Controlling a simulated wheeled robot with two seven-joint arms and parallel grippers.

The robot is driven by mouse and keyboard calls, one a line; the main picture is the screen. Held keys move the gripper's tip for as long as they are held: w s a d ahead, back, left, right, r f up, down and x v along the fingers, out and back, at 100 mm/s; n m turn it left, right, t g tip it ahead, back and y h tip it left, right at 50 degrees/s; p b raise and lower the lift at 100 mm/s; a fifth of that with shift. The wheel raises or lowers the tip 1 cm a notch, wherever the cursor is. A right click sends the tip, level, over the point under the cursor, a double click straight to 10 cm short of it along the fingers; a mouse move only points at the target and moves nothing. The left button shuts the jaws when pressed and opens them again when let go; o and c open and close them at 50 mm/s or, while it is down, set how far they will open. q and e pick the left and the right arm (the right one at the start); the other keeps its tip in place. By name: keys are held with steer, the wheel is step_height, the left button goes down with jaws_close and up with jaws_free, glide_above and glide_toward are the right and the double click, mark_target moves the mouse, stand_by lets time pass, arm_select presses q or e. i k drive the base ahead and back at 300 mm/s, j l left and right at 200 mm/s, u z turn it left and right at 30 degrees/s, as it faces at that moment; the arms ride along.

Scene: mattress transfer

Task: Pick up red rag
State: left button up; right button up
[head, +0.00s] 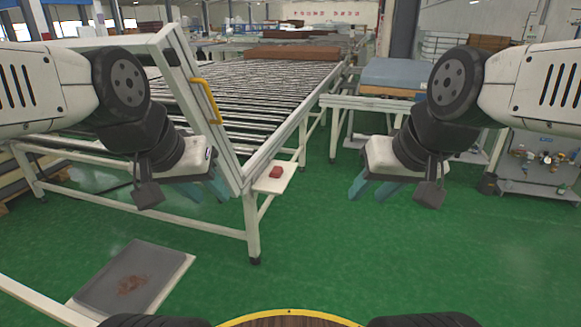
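A small folded red rag (276,171) lies on a small white shelf (268,186) at the near corner of the roller conveyor frame. My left gripper (207,194) hangs to the left of the rag, in front of the white frame, with its blue-grey fingers pointing down and apart. My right gripper (372,190) hangs to the right of the rag over the green floor, its blue-grey fingers also spread. Neither gripper touches the rag, and nothing shows between the fingers of either one.
A roller conveyor (255,105) with a yellow handle (206,101) fills the centre left. A grey panel with a reddish-brown stain (128,278) sits low at left. A table with a blue-grey block (396,74) stands behind my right arm. Green floor (330,240) is clear in front.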

mark_target(277, 172)
steer(key=i+l+u, duration=0.1)
steer(key=i+l, duration=1.05)
steer(key=i+j, duration=0.2)
steer(key=i, duration=0.3)
steer(key=i+j, duration=0.15)
steer(key=i, duration=0.3)
steer(key=i+j+u, duration=0.1)
steer(key=i, duration=0.4)
steer(key=j, duration=0.1)
